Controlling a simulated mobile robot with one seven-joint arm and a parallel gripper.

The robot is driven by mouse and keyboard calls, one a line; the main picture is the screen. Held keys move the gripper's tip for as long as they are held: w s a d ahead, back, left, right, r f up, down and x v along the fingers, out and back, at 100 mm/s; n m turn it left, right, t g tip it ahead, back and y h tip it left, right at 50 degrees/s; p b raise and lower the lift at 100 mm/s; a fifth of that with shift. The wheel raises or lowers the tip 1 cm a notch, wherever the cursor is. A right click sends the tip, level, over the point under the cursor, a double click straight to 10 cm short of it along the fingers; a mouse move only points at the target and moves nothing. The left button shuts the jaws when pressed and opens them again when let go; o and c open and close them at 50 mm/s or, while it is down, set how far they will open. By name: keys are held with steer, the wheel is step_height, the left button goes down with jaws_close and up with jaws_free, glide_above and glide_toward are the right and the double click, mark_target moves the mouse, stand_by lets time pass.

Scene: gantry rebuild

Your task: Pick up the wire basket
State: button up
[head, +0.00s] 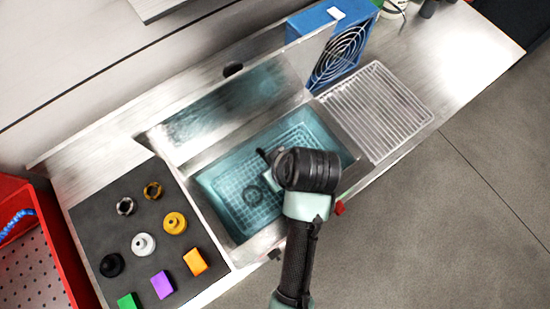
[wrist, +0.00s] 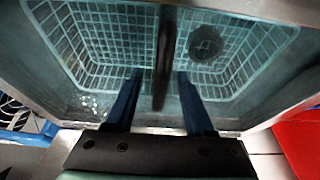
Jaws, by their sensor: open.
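The wire basket (head: 236,188) sits low inside a metal tank with a teal-tinted interior in the head view. Its pale grid walls and floor also fill the upper part of the wrist view (wrist: 112,38). My gripper (wrist: 160,76) is over the basket, with its two blue fingers open. A dark upright bar (wrist: 166,40), seemingly the basket's handle, runs between the fingers with a gap on each side. In the head view my wrist hides part of the basket, and the fingers are mostly hidden.
The tank (head: 214,222) has a raised lid (head: 235,105) behind it. A wire rack (head: 378,110) lies to its right, with a blue fan unit (head: 340,50) behind. A dark mat (head: 98,225) with several small parts and coloured blocks lies left. A red bin (head: 22,200) stands far left.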

steer(key=shift+x, duration=0.9)
steer(key=shift+r, duration=0.1)
jaws_close()
stand_by(0.7)
